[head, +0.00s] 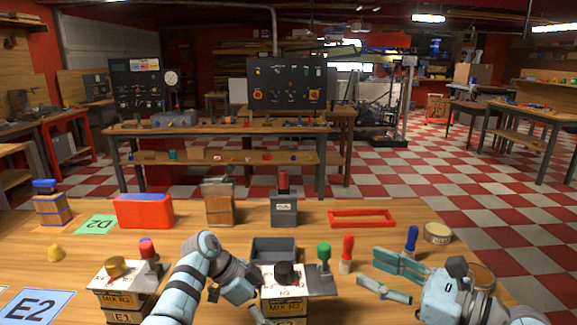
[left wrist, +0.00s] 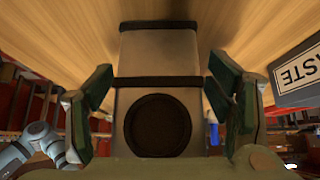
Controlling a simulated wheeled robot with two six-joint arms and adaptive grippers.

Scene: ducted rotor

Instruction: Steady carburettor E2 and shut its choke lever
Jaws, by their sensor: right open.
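The carburettor at front centre (head: 284,300), which I take for E2, has a yellow label, a dark round cap and a lever with a green knob (head: 324,252) upright on its right. Its lower label is cut off by the frame edge. My left gripper (head: 258,299) is at its left side. In the left wrist view, the left fingers (left wrist: 160,100) stand either side of a grey body (left wrist: 158,85) with a dark round bore. Whether the pads touch it I cannot tell. My right gripper (head: 388,277) is open and empty, to the right of the green knob.
Carburettor E1 (head: 122,300) with a red-knobbed lever stands left of my left arm. A grey tray (head: 273,245) is behind the centre carburettor. Red (head: 347,250) and blue (head: 411,238) handles stand near my right gripper. A red frame (head: 362,212) and tin (head: 437,233) lie behind.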

